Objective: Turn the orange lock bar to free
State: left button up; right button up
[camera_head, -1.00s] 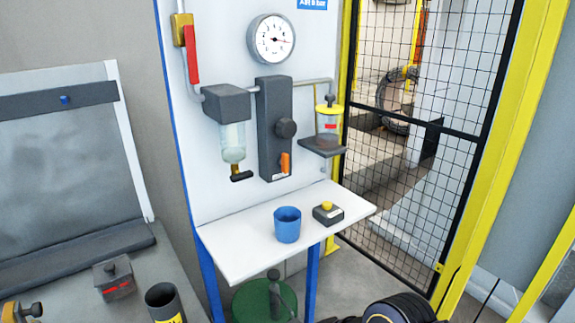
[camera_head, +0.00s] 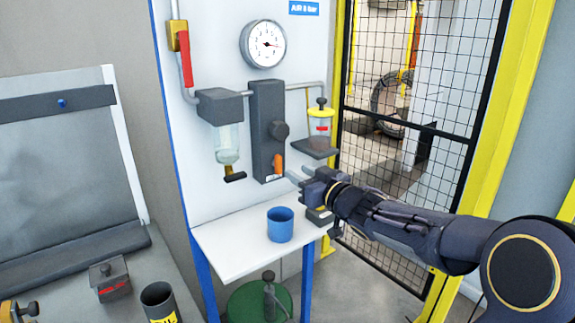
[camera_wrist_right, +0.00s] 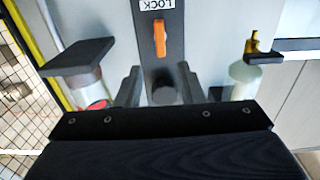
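The orange lock bar (camera_head: 277,163) stands upright on the lower part of the dark grey regulator block (camera_head: 265,105). In the right wrist view the bar (camera_wrist_right: 160,38) appears beneath an upside-down LOCK label (camera_wrist_right: 158,5). My right gripper (camera_head: 296,178) is just right of and below the bar in the head view. In the wrist view its two fingers are spread apart with nothing between their tips, and the bar lies beyond them. A dark round knob (camera_wrist_right: 163,93) shows between the fingers in that picture. My left gripper is not in view.
A blue cup (camera_head: 280,225) stands on the white shelf (camera_head: 225,248). My right arm partly hides a small dark box beside it. A filter bowl (camera_head: 227,145) hangs left of the block, and a lubricator jar (camera_head: 320,122) sits right. A yellow-framed mesh fence (camera_head: 440,90) stands at right.

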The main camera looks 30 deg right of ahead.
aim_at(280, 162)
jog(key=w, duration=0.7)
jog(key=shift+w+a, duration=0.25)
jog(key=shift+a, duration=0.05)
grip_shut()
